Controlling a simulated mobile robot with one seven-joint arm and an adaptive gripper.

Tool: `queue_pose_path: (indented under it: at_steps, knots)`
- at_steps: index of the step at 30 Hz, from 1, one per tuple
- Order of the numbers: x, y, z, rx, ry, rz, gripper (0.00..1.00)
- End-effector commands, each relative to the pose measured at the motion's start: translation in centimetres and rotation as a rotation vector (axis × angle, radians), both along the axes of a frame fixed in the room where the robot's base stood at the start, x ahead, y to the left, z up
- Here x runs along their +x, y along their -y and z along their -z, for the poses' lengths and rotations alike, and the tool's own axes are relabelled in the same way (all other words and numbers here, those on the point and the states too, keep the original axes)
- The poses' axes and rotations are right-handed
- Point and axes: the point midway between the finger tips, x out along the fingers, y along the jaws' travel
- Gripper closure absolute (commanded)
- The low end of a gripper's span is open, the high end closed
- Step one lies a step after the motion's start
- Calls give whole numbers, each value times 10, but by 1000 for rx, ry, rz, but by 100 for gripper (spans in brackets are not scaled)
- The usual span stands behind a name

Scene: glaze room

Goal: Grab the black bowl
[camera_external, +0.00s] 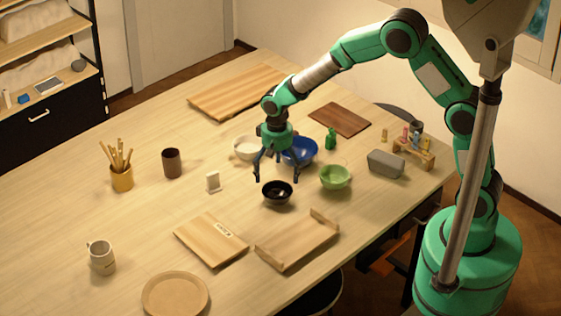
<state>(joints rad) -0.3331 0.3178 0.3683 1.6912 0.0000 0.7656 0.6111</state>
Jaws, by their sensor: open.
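The black bowl (277,193) sits upright on the wooden table, in front of a blue bowl (301,152) and to the left of a green bowl (335,177). My gripper (276,179) points down with its fingers spread, just above and slightly behind the black bowl. One finger hangs at the left, the other at the right in front of the blue bowl. The gripper is open and holds nothing. I cannot tell whether a fingertip touches any bowl.
A white bowl (246,148) stands behind the gripper at left. A small white stand (212,182) and a dark cup (171,163) are farther left. A wooden tray (297,246) and a board (211,240) lie in front. A grey box (386,164) is at right.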

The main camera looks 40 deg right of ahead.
Motion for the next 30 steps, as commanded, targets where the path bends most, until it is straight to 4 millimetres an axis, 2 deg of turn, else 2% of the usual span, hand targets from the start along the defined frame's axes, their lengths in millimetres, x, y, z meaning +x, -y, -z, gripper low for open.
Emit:
queue_pose_path:
  at_steps: [1,6,22,30]
  knots:
    - [-1,0,8,-1,-1,0,1]
    - [0,0,26,0,0,0,1]
    - [0,0,34,1,1,0,1]
    - [-3,-2,60,-1,-1,0,1]
